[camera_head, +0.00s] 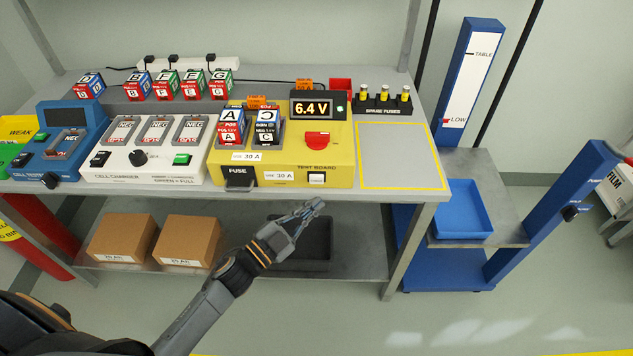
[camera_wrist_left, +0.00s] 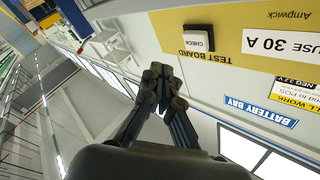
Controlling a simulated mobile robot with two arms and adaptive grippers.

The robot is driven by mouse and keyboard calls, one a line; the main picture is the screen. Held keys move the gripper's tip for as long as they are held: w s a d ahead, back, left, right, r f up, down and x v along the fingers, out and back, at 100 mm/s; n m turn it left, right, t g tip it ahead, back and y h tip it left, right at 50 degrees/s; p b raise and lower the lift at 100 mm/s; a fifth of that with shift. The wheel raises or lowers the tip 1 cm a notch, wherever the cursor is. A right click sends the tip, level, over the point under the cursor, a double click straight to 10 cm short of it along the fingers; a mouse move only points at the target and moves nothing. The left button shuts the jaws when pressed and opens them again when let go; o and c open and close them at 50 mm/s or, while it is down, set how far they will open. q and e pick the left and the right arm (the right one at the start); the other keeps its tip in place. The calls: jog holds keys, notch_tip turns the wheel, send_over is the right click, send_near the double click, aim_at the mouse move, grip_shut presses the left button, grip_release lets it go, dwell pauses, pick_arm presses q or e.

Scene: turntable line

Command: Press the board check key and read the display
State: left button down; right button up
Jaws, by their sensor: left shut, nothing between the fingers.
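The yellow test board (camera_head: 335,155) stands on the bench. Its white check key (camera_head: 316,178) is low on the front face, next to the words TEST BOARD. The key, marked CHECK, also shows in the left wrist view (camera_wrist_left: 197,40). The display (camera_head: 312,107) on top reads 6.4 V, with a small green light beside it. Cells marked A (camera_head: 230,126) and C (camera_head: 266,127) sit in the board. My left gripper (camera_head: 317,205) is shut and empty, in front of and below the key, apart from it. My right gripper is not in view.
A blue cell tester (camera_head: 62,140) and white cell charger (camera_head: 145,160) stand left of the board. A red knob (camera_head: 317,139) is on the board. Spare fuses (camera_head: 383,97) stand behind right. A yellow-outlined bench area (camera_head: 400,155) is clear. Boxes (camera_head: 188,240) lie below.

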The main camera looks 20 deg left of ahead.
aim_at(323, 180)
pick_arm(q)
jog(key=shift+w+a, duration=0.3)
jog(key=shift+w, duration=0.6)
jog(key=shift+w+a, duration=0.25)
jog(key=shift+w, duration=0.65)
jog(key=shift+w, duration=0.15)
jog(key=shift+w+a, duration=0.1)
jog(key=shift+w, duration=0.2)
jog(key=shift+w+a+b, duration=0.15)
jog(key=shift+w+b, duration=0.15)
jog(key=shift+w, duration=0.15)
dwell(0.6)
jog(key=shift+s, duration=0.1)
jog(key=shift+s+d+p, duration=0.25)
jog(key=shift+s+p, duration=0.1)
jog(key=shift+s, duration=0.45)
jog(key=s, duration=0.2)
jog(key=s+d+p, duration=0.1)
jog(key=s, duration=0.1)
jog(key=shift+s+d, duration=0.2)
jog(key=shift+s, duration=0.2)
